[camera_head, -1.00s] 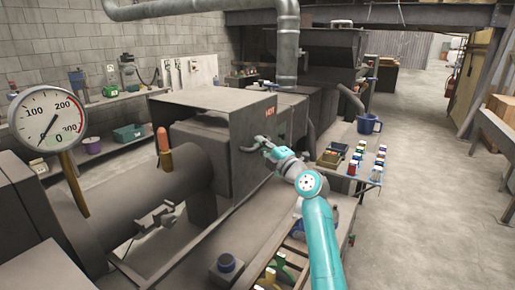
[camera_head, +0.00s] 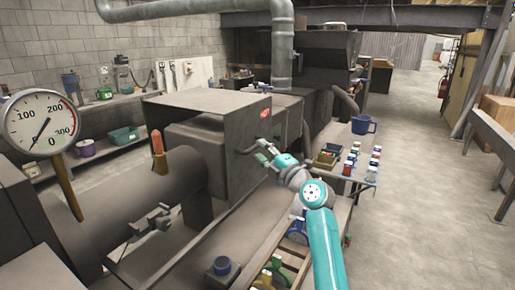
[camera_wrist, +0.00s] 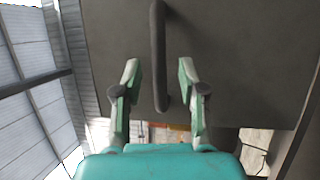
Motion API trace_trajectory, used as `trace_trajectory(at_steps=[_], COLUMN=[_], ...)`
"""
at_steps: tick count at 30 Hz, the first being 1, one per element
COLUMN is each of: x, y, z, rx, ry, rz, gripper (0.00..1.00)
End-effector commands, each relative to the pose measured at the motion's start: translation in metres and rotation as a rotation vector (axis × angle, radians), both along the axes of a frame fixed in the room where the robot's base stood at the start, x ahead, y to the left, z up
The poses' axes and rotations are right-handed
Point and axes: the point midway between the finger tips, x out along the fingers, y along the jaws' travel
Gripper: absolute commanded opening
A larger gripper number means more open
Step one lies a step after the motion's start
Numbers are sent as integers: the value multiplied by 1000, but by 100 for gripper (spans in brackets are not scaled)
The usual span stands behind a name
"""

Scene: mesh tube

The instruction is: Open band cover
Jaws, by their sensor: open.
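The band cover (camera_head: 190,107) is a grey box-shaped metal hood over the machine barrel; its open near end shows a rounded housing inside. A dark bar handle (camera_head: 246,150) is on its right side panel. In the wrist view the handle (camera_wrist: 158,50) runs upright across the grey panel (camera_wrist: 220,50). My gripper (camera_head: 264,156) is at the handle, on the right of the cover. In the wrist view its green fingers (camera_wrist: 158,78) are open, one on each side of the handle's lower part, with visible gaps. Whether the handle is fully between them in depth is unclear.
A red label (camera_head: 266,113) is on the cover's side panel. A gauge (camera_head: 40,122) and an orange-tipped post (camera_head: 158,150) stand at left. The floor farther right is clear.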

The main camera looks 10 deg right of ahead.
Motion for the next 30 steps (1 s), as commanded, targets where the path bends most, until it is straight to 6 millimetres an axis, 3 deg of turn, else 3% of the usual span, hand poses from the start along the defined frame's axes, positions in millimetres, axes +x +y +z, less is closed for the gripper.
trace_trajectory(at_steps=[6, 12, 18, 30], x=[-39, -63, -73, -74], y=[-23, -37, -41, -42], z=[-9, -13, -14, -15], rx=[0, 1, 0, 0], ry=[0, -1, 0, 0], rz=[-3, -2, 0, 0], gripper=[41, 41, 41, 41])
